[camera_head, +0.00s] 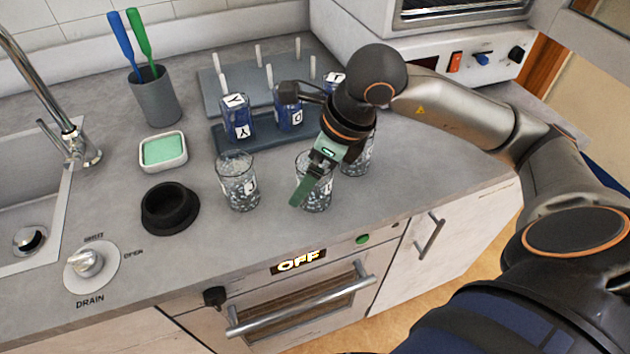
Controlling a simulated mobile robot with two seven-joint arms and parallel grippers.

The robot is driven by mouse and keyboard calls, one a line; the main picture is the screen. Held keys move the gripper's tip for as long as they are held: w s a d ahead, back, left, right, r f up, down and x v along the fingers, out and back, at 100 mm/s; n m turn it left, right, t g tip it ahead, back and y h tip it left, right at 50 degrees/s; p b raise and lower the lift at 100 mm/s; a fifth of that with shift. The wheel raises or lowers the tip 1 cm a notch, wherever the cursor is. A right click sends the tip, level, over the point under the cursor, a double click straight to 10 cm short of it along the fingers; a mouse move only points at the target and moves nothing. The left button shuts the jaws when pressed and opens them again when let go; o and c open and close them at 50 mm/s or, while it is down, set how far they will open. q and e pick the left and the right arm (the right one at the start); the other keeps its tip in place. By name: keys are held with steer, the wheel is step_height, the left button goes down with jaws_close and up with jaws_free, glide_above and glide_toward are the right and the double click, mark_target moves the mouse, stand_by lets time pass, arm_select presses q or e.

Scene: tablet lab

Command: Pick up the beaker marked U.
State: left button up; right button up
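Blue-filled beakers stand on the counter towards the back. One is marked Y (236,129); the middle one (289,120) has a label that looks like U or D. Another, marked T (334,77), is partly hidden by my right gripper. In front, clear beakers with grey contents stand at left (238,190), middle (318,198) and right (362,157). My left gripper is out of view.
A grey peg rack (240,80) stands behind the beakers. To the left are a brush cup (156,97), a sponge dish (163,152), a black round holder (169,208) and the sink (30,190). The front counter edge lies close to the clear beakers.

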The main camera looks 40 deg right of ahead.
steer(key=shift+w+f, duration=0.1)
steer(key=shift+f, duration=0.15)
steer(key=c, duration=1.4)
steer(key=shift+r, duration=0.1)
